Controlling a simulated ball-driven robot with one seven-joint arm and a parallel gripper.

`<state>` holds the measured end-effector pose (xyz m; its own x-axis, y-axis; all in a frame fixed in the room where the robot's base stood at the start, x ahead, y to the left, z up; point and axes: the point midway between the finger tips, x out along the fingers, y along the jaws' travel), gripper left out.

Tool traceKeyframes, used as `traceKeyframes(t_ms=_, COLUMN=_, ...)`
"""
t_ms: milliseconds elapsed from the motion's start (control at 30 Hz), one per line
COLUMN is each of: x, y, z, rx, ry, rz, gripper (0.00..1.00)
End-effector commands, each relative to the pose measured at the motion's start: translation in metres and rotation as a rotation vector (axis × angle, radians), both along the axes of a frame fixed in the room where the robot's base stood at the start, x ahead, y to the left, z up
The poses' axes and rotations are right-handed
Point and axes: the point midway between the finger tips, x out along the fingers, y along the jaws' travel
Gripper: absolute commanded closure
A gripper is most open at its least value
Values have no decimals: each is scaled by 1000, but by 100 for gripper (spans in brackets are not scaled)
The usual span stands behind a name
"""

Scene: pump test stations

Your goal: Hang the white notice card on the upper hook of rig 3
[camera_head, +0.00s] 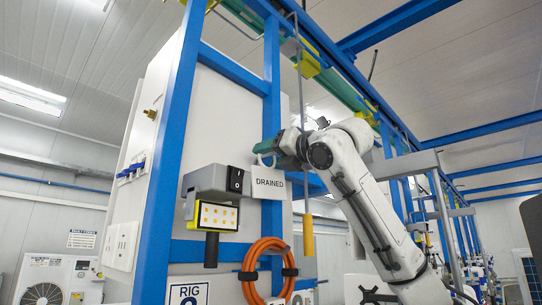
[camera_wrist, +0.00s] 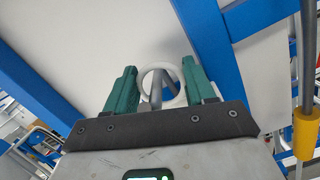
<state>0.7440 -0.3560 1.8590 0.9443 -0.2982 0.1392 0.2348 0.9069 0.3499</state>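The white notice card (camera_head: 269,185) reads "DRAINED" and hangs upright below my gripper, in front of a blue post. A pale ring (camera_head: 265,158) shows above it, at the fingers. In the wrist view, a white ring (camera_wrist: 141,88) lies between the two green fingers of my gripper (camera_wrist: 160,68). Grey rods (camera_wrist: 156,92), perhaps a hook, show within that ring. The fingers stand apart, close to the ring's sides; whether they press on it is unclear. My gripper (camera_head: 277,149) hides the hook area in the head view.
A grey box with a black switch (camera_head: 235,181) and a yellow-framed panel (camera_head: 213,216) are left of the card. An orange hose coil (camera_head: 249,275) hangs below. The RIG sign (camera_head: 187,294) is cut off, its number unclear. A yellow-sleeved rod (camera_head: 308,235) hangs at right.

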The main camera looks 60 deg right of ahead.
Motion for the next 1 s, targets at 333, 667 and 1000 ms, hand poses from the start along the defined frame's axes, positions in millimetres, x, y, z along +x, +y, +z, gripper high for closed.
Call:
traceKeyframes(t_ms=333, x=0, y=0, z=0, rx=0, ry=0, rz=0, gripper=16)
traceKeyframes(t_ms=667, x=-7, y=2, z=-2, rx=0, ry=-1, rz=-1, gripper=16)
traceKeyframes(t_ms=1000, x=-65, y=20, z=-13, rx=-3, ry=-2, rz=-1, gripper=16)
